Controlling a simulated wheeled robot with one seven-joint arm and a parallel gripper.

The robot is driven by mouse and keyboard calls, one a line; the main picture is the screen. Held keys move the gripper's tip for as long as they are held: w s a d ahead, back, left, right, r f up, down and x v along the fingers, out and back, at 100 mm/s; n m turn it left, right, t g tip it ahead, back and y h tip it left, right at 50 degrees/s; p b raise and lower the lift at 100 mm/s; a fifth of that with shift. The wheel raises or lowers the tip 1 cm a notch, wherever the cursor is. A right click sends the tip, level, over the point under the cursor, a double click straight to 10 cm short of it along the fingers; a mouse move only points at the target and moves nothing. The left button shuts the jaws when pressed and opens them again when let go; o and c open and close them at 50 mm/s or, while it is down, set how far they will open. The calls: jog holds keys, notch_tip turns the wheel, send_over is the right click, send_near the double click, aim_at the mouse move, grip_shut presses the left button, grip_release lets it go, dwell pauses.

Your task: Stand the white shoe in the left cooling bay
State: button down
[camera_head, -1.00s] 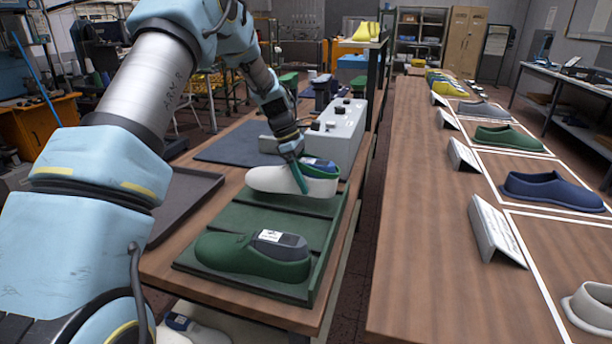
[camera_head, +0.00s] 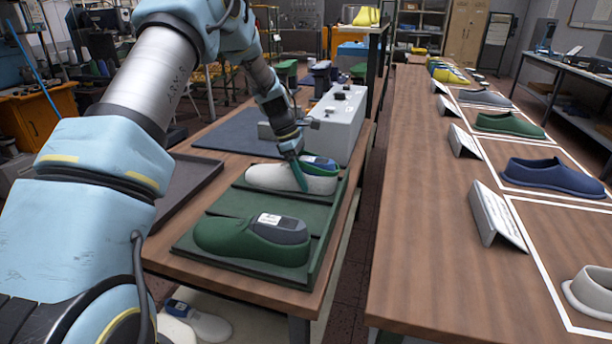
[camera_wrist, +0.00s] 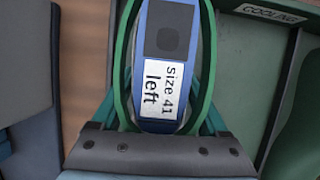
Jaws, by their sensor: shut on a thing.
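The white shoe (camera_head: 275,179) holds a blue last (camera_head: 319,163) with a white label. In the wrist view the last (camera_wrist: 163,110) reads "size 41 left". My gripper (camera_head: 300,178) points down and is shut on the white shoe, its green fingers at the last's two sides. The shoe is level, low over or on the far bay of the green cooling rack (camera_head: 290,210); I cannot tell if its sole touches. A green shoe (camera_head: 252,240) with a grey last stands in the near bay.
A grey control box (camera_head: 335,125) stands behind the rack, with a dark mat (camera_head: 235,142) to its left. A dark tray (camera_head: 190,185) lies left of the rack. Another bench (camera_head: 420,200) at right holds several shoes in white-outlined spaces with sign cards.

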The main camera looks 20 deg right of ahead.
dwell(0.6)
jog(key=shift+c, duration=1.2)
grip_release()
jog(key=shift+o, duration=1.2)
jog(key=shift+f, duration=0.2)
jog(key=shift+r, duration=0.1)
jog(key=b+v, duration=0.2)
jog(key=v, duration=0.8)
jog(key=shift+w+a+r+b, duration=0.1)
jog(key=shift+a+r+b, duration=0.05)
jog(key=shift+r+b, duration=0.25)
